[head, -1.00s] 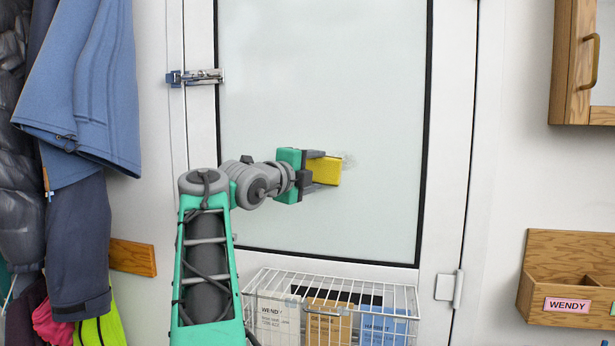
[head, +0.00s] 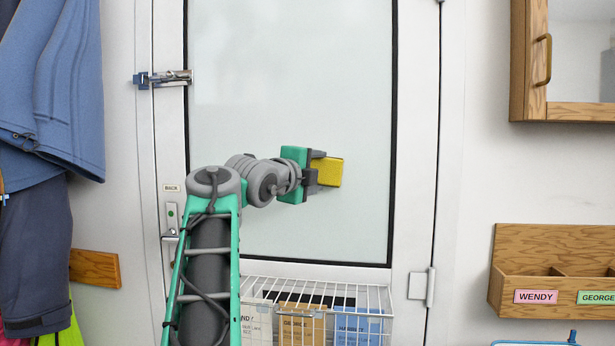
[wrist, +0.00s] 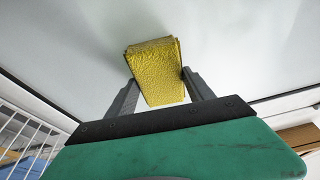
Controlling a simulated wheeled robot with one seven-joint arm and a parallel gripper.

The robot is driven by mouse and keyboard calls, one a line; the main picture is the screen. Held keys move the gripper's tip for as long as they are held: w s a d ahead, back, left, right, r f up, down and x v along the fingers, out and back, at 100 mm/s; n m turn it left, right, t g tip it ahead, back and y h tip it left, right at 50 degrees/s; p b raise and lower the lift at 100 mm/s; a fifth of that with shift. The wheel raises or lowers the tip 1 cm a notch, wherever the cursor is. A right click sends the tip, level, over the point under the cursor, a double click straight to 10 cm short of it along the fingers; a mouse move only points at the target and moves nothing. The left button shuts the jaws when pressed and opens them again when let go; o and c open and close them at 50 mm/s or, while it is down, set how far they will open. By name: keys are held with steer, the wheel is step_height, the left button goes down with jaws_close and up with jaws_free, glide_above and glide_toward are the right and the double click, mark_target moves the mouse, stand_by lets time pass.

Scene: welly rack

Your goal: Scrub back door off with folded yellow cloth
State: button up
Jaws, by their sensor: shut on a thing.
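The folded yellow cloth (head: 329,172) is held between the fingers of my gripper (head: 318,170), which is shut on it. In the wrist view the cloth (wrist: 155,70) sticks out past the two dark fingers, its far end at the door's pale panel. It looks to be against the panel, though the exact contact is hard to see. The back door (head: 290,60) is white with a large frosted pane edged in black. My gripper is at the lower right part of this pane. No dark mark shows on the pane around the cloth; the part behind the gripper is hidden.
A white wire basket (head: 318,284) with labelled folders is on the door below the pane. A latch (head: 163,78) and a handle (head: 171,235) are at the door's left. Blue coats (head: 55,90) hang at left. A wooden cabinet (head: 530,60) and a WENDY-labelled rack (head: 535,270) are at right.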

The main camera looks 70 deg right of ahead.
steer(key=shift+s+d+f+b, duration=0.1)
steer(key=shift+s+b, duration=0.1)
steer(key=shift+s, duration=0.35)
steer(key=shift+s+d+b, duration=0.1)
steer(key=shift+s+b, duration=0.05)
steer(key=shift+s, duration=0.4)
steer(key=shift+w, duration=0.25)
steer(key=w+a+p, duration=0.2)
steer(key=w+p, duration=0.3)
steer(key=w, duration=0.8)
steer(key=shift+w, duration=0.2)
steer(key=shift+a, duration=0.1)
steer(key=a+b, duration=0.1)
steer(key=a, duration=0.1)
steer(key=a+b, duration=0.1)
steer(key=s+a+b, duration=0.1)
steer(key=a, duration=0.1)
steer(key=shift+a, duration=0.35)
